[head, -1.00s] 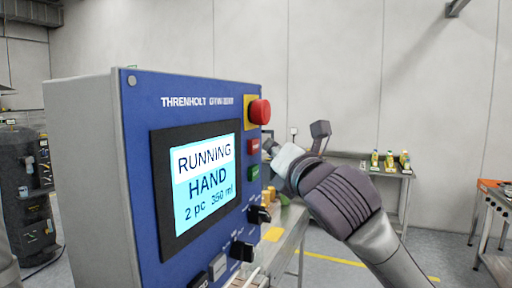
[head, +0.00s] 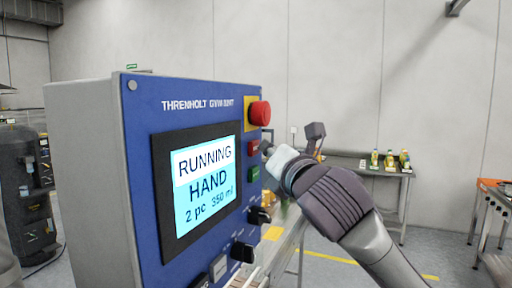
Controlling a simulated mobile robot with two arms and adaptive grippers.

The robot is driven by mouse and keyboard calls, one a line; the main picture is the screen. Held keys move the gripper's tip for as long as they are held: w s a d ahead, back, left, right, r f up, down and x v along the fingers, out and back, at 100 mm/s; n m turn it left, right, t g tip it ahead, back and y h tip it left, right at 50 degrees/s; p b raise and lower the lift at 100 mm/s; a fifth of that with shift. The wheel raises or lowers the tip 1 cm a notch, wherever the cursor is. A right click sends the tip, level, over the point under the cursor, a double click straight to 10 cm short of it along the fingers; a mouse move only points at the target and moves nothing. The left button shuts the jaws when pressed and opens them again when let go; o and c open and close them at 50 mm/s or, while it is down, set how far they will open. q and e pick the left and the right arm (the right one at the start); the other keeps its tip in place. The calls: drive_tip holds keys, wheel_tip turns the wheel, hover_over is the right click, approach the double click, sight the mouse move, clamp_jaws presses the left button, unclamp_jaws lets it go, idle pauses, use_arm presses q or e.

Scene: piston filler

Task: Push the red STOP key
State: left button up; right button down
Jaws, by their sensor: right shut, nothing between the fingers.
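I cannot tell whether the tip touches the key. The screen (head: 203,186) reads RUNNING, HAND, 2 pc 350 ml. My left gripper is not in view.
Black selector knobs (head: 259,215) stick out low on the panel, below the green key. A table with yellow bottles (head: 389,160) stands at the back right. The floor between is clear.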

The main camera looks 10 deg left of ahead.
drive_tip(key=shift+w+a, duration=0.15)
drive_tip(key=shift+a, duration=0.25)
idle(0.6)
drive_tip(key=shift+d, duration=0.2)
drive_tip(key=shift+s+d+p, duration=0.25)
drive_tip(key=shift+d+p, duration=0.1)
drive_tip(key=shift+d, duration=0.25)
drive_tip(key=d, duration=0.1)
drive_tip(key=s+d, duration=0.1)
drive_tip(key=d, duration=0.2)
drive_tip(key=shift+s+d+p, duration=0.3)
drive_tip(key=shift+d, duration=0.1)
idle(0.6)
